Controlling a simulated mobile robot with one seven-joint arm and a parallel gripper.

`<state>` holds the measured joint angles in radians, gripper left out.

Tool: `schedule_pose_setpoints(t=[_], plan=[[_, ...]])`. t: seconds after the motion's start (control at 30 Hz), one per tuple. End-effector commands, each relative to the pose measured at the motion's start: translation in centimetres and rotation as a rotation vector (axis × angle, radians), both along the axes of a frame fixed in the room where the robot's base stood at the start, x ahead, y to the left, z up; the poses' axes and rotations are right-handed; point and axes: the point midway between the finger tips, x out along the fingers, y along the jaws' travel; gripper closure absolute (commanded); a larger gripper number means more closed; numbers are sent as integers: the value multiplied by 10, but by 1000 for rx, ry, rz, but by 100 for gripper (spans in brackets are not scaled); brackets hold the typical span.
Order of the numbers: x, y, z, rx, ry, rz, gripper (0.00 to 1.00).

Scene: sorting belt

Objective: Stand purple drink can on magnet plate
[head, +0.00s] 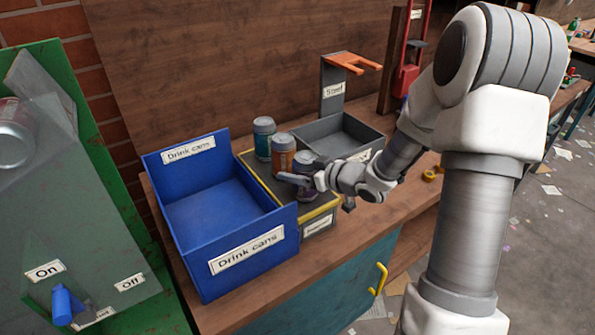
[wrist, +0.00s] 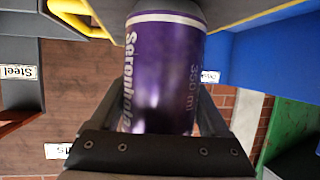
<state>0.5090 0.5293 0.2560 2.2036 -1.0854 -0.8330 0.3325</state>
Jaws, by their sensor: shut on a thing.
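The purple drink can (head: 306,190) is upright between the fingers of my gripper (head: 302,178), which is shut on it. In the wrist view the purple can (wrist: 165,65) fills the middle, its white lettering showing, with a finger on either side. The purple can is over the front part of the plate. I cannot tell whether its base touches the plate.
A teal can (head: 263,139) and an orange-brown can (head: 283,153) stand in a row behind the purple can. A blue "Drink cans" bin (head: 252,253) is at the left. A grey bin (head: 333,128) by the "Steel" sign (head: 334,90) is at the back right.

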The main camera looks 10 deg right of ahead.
Motion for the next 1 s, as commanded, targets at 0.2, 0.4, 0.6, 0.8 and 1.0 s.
schedule_pose_setpoints(t=[0.2,0.4,0.6,0.8,1.0], plan=[[0,0,-3,1,-1,0,73],[0,0,-2,0,-1,0,0],[0,0,0,0,-1,0,0],[-17,-13,12,0,-1,-3,0],[-52,-36,30,-1,-2,-4,0]])
